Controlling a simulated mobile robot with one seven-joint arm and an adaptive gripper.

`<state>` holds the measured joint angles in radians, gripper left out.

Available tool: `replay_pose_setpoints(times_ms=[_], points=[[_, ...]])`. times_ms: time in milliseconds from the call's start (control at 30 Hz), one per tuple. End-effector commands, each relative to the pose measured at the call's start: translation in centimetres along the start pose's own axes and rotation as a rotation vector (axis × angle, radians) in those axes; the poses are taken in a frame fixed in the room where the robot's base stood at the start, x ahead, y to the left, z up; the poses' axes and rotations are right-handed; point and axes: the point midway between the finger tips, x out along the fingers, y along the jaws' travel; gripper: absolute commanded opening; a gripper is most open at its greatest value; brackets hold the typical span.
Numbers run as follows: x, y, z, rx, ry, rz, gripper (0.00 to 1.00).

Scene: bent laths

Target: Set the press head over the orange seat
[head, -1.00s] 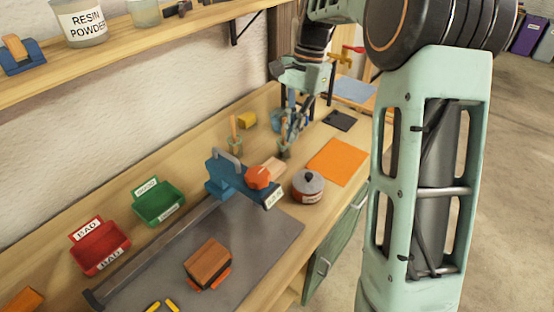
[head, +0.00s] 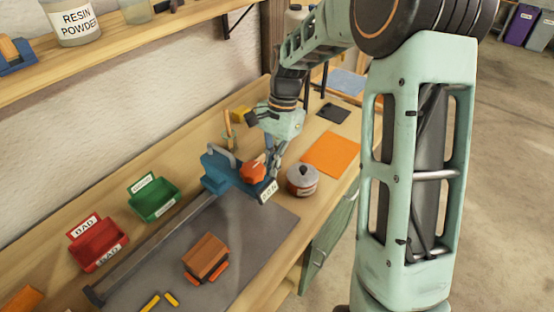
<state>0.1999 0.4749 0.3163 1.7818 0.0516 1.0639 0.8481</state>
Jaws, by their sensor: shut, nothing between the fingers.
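The blue press head (head: 217,170) sits at the far end of a long grey rail (head: 150,248), with a grey handle on top and a round orange-red knob (head: 252,172) on its near right side. My gripper (head: 268,166) is shut and empty, pointing down right beside the knob; whether it touches is unclear. The orange seat (head: 221,271) shows as orange pieces at the edges of a brown wooden block (head: 205,254) on the grey mat (head: 262,232). The press head is well away from it, up the rail.
Yellow pieces (head: 150,302) lie at the mat's near edge. Green (head: 152,198) and red (head: 97,243) bins stand left of the rail. A lidded pot (head: 302,181) and an orange sheet (head: 331,154) are to the right. A shelf (head: 110,68) runs along the wall.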

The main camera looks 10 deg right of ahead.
Motion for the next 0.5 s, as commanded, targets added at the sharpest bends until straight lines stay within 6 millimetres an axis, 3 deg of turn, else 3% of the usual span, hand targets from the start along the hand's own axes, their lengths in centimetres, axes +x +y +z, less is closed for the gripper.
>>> replay_pose_setpoints(times_ms=[500], points=[[0.21,-0.02,0.90,-0.002,0.001,0.000,0.00]])
